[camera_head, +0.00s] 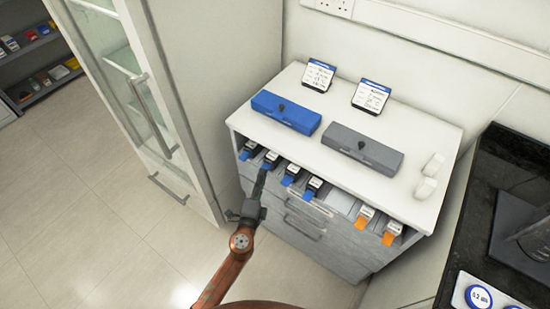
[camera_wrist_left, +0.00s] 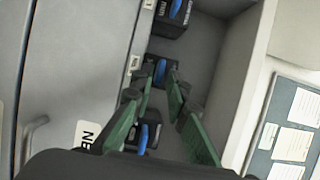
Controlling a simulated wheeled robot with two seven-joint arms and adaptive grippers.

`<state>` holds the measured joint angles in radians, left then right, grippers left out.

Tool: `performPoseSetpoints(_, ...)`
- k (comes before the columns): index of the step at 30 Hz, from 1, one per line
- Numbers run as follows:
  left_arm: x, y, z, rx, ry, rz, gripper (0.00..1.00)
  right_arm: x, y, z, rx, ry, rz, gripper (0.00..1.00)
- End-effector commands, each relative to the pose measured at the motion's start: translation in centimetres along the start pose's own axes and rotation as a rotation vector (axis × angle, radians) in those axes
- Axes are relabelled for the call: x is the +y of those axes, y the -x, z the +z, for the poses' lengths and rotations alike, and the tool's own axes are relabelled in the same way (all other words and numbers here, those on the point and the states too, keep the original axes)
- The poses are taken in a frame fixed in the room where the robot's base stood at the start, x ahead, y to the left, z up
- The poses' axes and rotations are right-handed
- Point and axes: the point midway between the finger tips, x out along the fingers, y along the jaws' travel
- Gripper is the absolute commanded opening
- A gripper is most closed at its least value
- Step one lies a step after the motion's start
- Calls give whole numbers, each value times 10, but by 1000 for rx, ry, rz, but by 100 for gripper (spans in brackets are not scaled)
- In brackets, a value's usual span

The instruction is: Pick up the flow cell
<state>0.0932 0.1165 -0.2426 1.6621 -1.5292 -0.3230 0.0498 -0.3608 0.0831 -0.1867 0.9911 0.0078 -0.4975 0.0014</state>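Several dark flow cells with blue tabs sit in the front slots of the white cabinet, among them one at the left end (camera_head: 248,149), one beside it (camera_head: 271,159) and two further right (camera_head: 291,175) (camera_head: 313,187). Two pale ones have orange tabs (camera_head: 364,217) (camera_head: 391,232). My left gripper (camera_head: 264,176) is just in front of the second blue-tabbed one. In the left wrist view, its green fingers (camera_wrist_left: 160,88) are apart, and a blue-tabbed flow cell (camera_wrist_left: 160,70) shows between the tips. Contact cannot be told. My right gripper is not in view.
A glass-door cabinet (camera_head: 165,100) stands left. A dark counter (camera_head: 470,215) is at right. The floor at left is clear.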

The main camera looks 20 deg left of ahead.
Motion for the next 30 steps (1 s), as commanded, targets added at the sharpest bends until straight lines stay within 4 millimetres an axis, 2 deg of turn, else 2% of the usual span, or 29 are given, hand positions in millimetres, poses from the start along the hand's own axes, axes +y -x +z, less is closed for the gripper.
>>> performPoseSetpoints(3,-1,-19,1,0,1,-1,14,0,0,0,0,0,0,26)
performPoseSetpoints(7,0,-30,1,0,1,0,14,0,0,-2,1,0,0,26)
performPoseSetpoints(14,0,-31,1,0,1,1,14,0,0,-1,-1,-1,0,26)
performPoseSetpoints(21,0,-31,1,0,1,1,0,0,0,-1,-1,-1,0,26)
performPoseSetpoints(30,1,-31,1,0,1,2,0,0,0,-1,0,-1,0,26)
